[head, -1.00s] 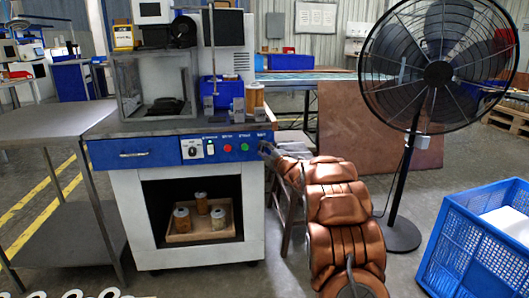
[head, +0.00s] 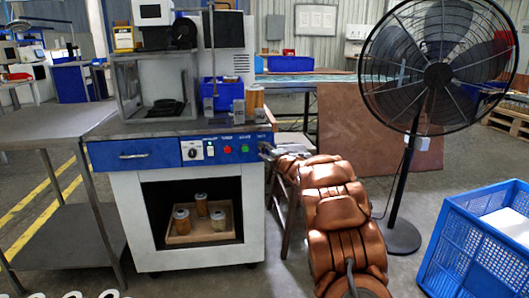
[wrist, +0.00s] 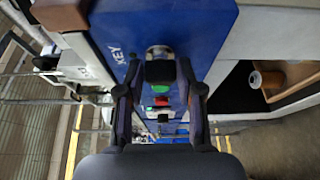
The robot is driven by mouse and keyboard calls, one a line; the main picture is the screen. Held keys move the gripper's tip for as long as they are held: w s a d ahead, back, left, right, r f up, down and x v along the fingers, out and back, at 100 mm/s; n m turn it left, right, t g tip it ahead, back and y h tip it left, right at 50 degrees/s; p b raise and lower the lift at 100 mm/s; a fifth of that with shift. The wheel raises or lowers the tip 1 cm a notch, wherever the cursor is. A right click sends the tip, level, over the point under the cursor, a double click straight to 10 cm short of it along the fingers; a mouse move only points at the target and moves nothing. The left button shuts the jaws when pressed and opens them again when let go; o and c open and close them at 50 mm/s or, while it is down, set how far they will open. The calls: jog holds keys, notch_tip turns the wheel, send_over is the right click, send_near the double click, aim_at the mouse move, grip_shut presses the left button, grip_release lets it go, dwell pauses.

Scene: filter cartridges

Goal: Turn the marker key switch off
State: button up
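The key switch (wrist: 158,53) shows in the wrist view as a silver collar beside the white word KEY on the blue control panel (wrist: 205,30). A dark block stands in front of the collar, probably the key's head. My gripper (wrist: 160,72) is at the switch, one finger on each side of the dark block. Narrow gaps seem to show between fingers and block, so the gripper looks open around it; contact is hard to judge. In the head view my gripper (head: 266,150) is at the panel's right end and hides the switch. The key's angle is unclear.
A green button (head: 244,148), a red button (head: 227,149) and a dial (head: 193,153) sit left of the switch. A tray (head: 184,238) with canisters is on the shelf below. A black fan (head: 437,74) and blue crate (head: 470,255) stand to the right.

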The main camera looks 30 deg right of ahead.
jog(key=o, duration=0.3)
jog(key=shift+o, duration=0.2)
jog(key=s, duration=1.2)
dwell(0.5)
jog(key=s+a+r+m+g+h+p, duration=0.25)
jog(key=s+r+m+p, duration=0.2)
jog(key=r+p, duration=0.3)
jog(key=s+a+r+m+g+h+p, duration=0.2)
jog(key=s+r+m+g+h+p, duration=0.2)
jog(key=r+m+p, duration=0.3)
jog(key=s+a+r+m+g+y+p, duration=0.2)
jog(key=s+a+p, duration=0.5)
jog(key=s, duration=0.6)
jog(key=s+a+r+m+g+y+p, duration=0.2)
jog(key=s+a+r+g+p, duration=0.3)
jog(key=s+a, duration=0.7)
jog(key=s+a+r+m+g+y+p, duration=0.2)
jog(key=s+a+g+p, duration=0.4)
jog(key=s, duration=0.8)
jog(key=a+r+p, duration=0.1)
jog(key=a+p, duration=0.2)
jog(key=a, duration=0.1)
jog(key=shift+s+a+r+m, duration=0.2)
jog(key=shift+s+m, duration=0.15)
